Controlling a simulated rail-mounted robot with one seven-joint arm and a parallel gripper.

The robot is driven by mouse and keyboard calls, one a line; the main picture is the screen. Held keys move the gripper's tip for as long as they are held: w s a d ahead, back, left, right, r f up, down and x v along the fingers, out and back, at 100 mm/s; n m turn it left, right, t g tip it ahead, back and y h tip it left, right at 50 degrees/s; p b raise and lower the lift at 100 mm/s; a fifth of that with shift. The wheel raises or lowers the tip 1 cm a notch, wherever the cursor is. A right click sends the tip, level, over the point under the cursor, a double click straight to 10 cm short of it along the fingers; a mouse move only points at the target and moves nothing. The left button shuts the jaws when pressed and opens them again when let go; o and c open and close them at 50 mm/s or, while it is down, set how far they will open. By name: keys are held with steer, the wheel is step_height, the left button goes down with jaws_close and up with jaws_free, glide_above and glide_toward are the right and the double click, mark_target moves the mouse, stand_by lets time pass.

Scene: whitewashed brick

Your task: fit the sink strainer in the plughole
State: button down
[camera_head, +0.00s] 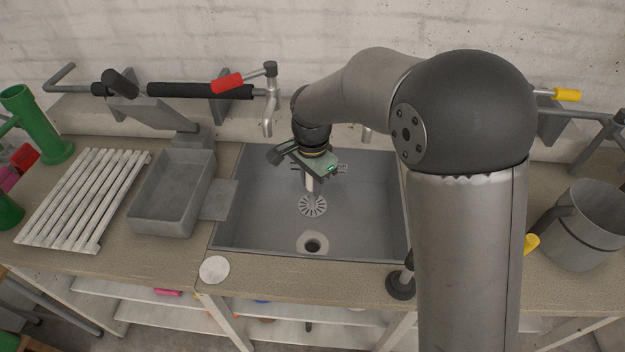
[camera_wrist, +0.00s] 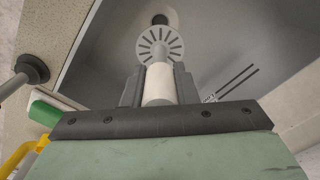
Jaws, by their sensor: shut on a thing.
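The sink strainer (camera_head: 312,206) is a pale slotted disc with an upright stem. My gripper (camera_head: 309,184) is shut on its stem above the grey sink (camera_head: 365,205). In the wrist view the strainer's disc (camera_wrist: 160,43) shows beyond the fingers (camera_wrist: 158,85), which are closed around the pale stem. The plughole (camera_head: 312,243) is a dark round hole near the sink's front edge, in front of the strainer in the head view. In the wrist view the plughole (camera_wrist: 160,18) shows just past the disc, partly covered by it.
A grey basin (camera_head: 172,222) and a white slatted rack (camera_head: 62,229) stand left of the sink. A white disc (camera_head: 214,269) lies at the counter's front edge. A red-handled tap (camera_head: 268,100) stands behind the sink. A metal pot (camera_head: 582,235) stands at right.

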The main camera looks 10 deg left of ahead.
step_height(320, 180, down, 16)
steer(key=b, duration=1.1)
steer(key=shift+f, duration=0.2)
steer(key=shift+f+b, duration=1.25)
steer(key=shift+f, duration=0.3)
steer(key=c, duration=1.1)
jaws_free()
step_height(320, 180, up, 17)
steer(key=shift+r, duration=0.2)
